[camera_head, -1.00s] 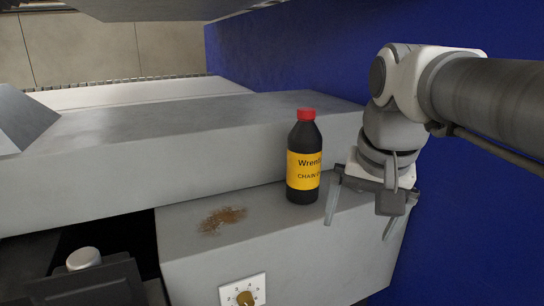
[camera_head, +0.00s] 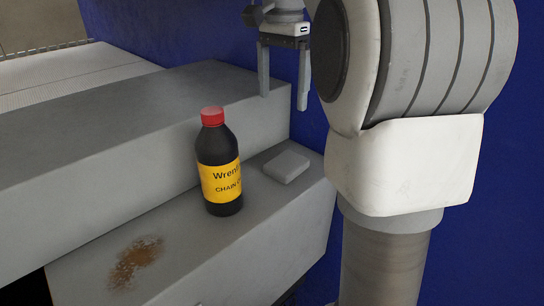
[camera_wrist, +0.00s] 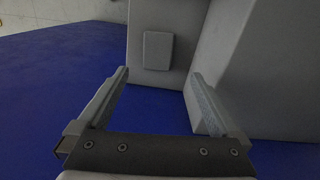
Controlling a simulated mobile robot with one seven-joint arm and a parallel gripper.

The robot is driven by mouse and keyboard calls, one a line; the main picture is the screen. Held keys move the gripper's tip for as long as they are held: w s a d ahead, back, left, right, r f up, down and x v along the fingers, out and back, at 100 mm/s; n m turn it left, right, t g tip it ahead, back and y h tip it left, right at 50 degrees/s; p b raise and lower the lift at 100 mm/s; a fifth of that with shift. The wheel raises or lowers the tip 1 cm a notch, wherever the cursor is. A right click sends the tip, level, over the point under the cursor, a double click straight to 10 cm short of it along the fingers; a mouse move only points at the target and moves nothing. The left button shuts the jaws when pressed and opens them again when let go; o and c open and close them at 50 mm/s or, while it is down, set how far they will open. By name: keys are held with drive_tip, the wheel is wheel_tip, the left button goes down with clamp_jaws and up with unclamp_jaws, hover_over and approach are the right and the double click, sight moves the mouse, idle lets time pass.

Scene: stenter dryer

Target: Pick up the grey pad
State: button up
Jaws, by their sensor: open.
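The grey pad (camera_head: 286,166) lies flat on the lower grey ledge, to the right of a black bottle, in the head view. It also shows in the wrist view as a pale rectangle (camera_wrist: 158,50), ahead of and between the fingers. My gripper (camera_head: 284,101) is open and empty. It hangs above the ledge, higher than the pad and apart from it. In the wrist view both fingers of my gripper (camera_wrist: 160,85) are spread, with nothing between them but blue background and the ledge beyond.
The black bottle (camera_head: 220,178) with red cap and yellow label stands upright close left of the pad. A higher grey step (camera_head: 130,130) rises behind the ledge (camera_head: 225,250). A brown stain (camera_head: 135,262) marks the ledge. A blue wall (camera_head: 160,30) stands behind.

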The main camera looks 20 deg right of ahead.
hover_over(282, 165)
wheel_tip(282, 165, down, 11)
drive_tip(key=shift+w+r, duration=0.1)
drive_tip(key=shift+w, duration=0.05)
drive_tip(key=shift+f, duration=2.7)
drive_tip(key=c, duration=1.1)
